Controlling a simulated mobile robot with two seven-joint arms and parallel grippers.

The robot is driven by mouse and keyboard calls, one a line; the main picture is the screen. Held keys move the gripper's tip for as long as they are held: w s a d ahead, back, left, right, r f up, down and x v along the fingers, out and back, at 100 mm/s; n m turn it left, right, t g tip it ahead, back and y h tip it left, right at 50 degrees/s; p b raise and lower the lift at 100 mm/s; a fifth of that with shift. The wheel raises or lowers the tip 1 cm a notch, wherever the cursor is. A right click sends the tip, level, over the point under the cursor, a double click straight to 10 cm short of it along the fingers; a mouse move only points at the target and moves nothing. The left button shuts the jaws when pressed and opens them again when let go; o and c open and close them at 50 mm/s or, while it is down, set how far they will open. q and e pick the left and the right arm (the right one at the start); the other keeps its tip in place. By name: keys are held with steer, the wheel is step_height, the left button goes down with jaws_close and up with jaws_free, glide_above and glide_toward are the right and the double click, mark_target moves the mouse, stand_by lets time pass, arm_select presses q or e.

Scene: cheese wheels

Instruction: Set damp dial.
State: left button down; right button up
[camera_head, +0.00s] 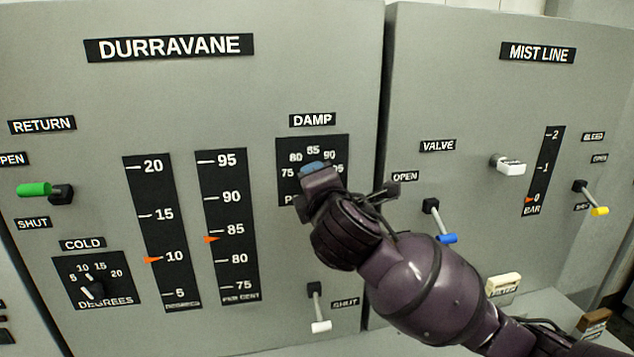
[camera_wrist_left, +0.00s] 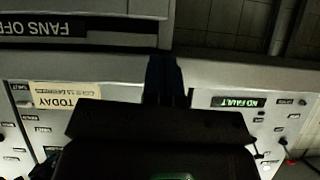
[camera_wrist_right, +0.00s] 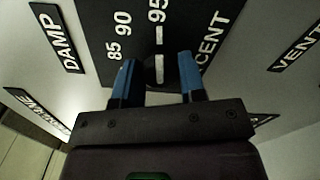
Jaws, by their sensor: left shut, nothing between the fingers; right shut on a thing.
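The damp dial's black plate (camera_head: 288,150) is on the DURRAVANE panel, with numbers from 75 to 95 in an arc. My right gripper (camera_head: 314,168) covers its knob in the head view. In the right wrist view the blue fingers (camera_wrist_right: 157,80) are shut on the black knob (camera_wrist_right: 151,72), one on each side. The knob's white line points up in that view, roughly at the 95. On the per cent gauge (camera_head: 225,185) the orange pointer stands between 80 and 85. My left gripper (camera_wrist_left: 166,80) is shut and empty, away from the dial.
Right of the dial is the MIST LINE panel (camera_head: 450,80) with a blue-tipped valve lever (camera_head: 440,230). A white-tipped lever (camera_head: 318,310) sticks out below the dial. The COLD dial (camera_head: 95,280) and green return lever (camera_head: 40,190) are at left.

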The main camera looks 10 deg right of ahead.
steer(key=o, duration=0.9)
arm_select(q)
steer(key=shift+w+f+b, duration=0.3)
steer(key=shift+b, duration=0.45)
arm_select(e)
steer(key=s, duration=1.1)
arm_select(q)
steer(key=shift+s, duration=0.1)
arm_select(e)
steer(key=shift+f, duration=0.1)
